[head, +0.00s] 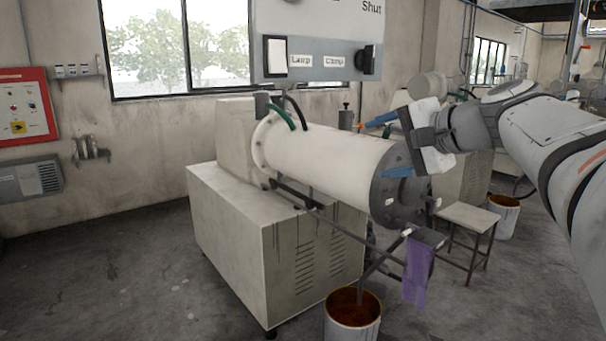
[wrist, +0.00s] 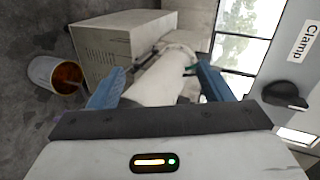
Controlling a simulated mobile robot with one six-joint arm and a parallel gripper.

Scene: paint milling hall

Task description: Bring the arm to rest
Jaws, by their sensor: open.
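My gripper (head: 384,146) is at the upper right of the white mill cylinder (head: 320,155) in the head view, with its blue fingers spread and nothing between them. In the wrist view the two blue fingers of my gripper (wrist: 157,88) stand wide apart, and the cylinder (wrist: 160,80) shows beyond the gap. I cannot tell the exact distance between the fingers and the cylinder. My arm reaches in from the right edge of the head view.
A control panel (head: 318,58) labelled Lamp and Clamp hangs above the cylinder, its black knob (head: 368,60) close to my gripper. A bucket (head: 352,318) stands below the cylinder's dark end, beside a purple cloth (head: 417,272). A stool (head: 468,217) is at right. The floor at left is clear.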

